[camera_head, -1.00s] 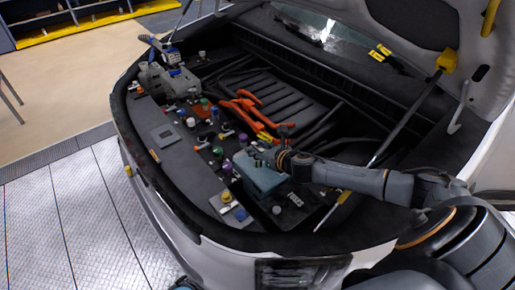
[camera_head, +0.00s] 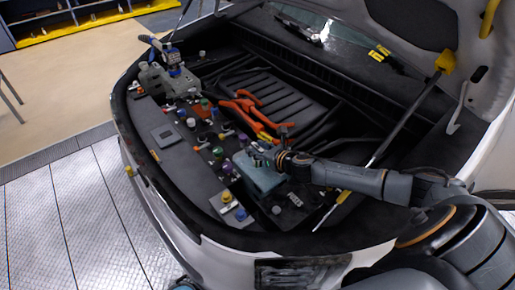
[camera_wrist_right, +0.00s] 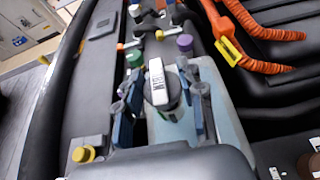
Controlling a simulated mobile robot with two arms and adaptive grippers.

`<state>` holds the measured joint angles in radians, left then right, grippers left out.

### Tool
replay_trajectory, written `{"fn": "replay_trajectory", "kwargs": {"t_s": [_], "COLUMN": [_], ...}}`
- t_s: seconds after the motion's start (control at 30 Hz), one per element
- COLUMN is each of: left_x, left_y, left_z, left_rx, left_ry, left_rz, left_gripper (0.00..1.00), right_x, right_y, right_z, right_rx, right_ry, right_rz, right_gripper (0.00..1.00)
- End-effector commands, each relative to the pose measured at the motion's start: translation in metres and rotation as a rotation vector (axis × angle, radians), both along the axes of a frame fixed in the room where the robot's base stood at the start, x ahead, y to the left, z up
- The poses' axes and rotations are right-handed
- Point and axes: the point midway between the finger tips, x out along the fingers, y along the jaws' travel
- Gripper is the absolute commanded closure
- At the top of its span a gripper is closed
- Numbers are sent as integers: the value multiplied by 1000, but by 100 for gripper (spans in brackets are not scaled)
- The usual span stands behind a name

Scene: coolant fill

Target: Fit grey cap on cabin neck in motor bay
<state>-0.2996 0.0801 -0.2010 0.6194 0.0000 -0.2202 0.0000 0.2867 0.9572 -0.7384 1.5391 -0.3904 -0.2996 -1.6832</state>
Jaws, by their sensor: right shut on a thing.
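My right gripper (camera_head: 262,157) is over the blue-grey tank (camera_head: 262,178) in the motor bay. The cap is upright above the tank (camera_wrist_right: 222,108). The cabin neck is not visible, and I cannot tell whether the cap touches it. At the bottom edge of the head view, a small dark-blue part (camera_head: 185,284) looks like my left gripper. Its fingers cannot be made out.
Orange cables (camera_head: 243,103) lie behind. A prop rod (camera_head: 405,120) rises on the right.

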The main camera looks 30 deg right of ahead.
Motion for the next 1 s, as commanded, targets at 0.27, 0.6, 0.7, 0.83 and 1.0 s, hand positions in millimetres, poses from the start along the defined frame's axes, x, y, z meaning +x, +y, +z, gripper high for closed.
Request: {"fn": "replay_trajectory", "kwargs": {"t_s": [0.27, 0.6, 0.7, 0.83, 1.0], "left_x": [0, 0, 0, 0, 0], "left_y": [0, 0, 0, 0, 0], "left_z": [-2, -9, -10, -13, -16], "left_rx": [0, 0, 0, 1, 1], "left_ry": [0, 0, 0, 0, 0], "left_rz": [0, 1, 1, 1, 1], "left_gripper": [60, 60, 60, 60, 60], "right_x": [0, 0, 0, 0, 0], "right_y": [0, 0, 0, 0, 0], "right_z": [-3, -11, -14, -17, -22], "right_rx": [0, -1, 0, 0, 0], "right_ry": [0, 0, 0, 0, 0], "right_rz": [0, 0, 0, 0, 0], "right_gripper": [89, 89, 89, 89, 89]}}
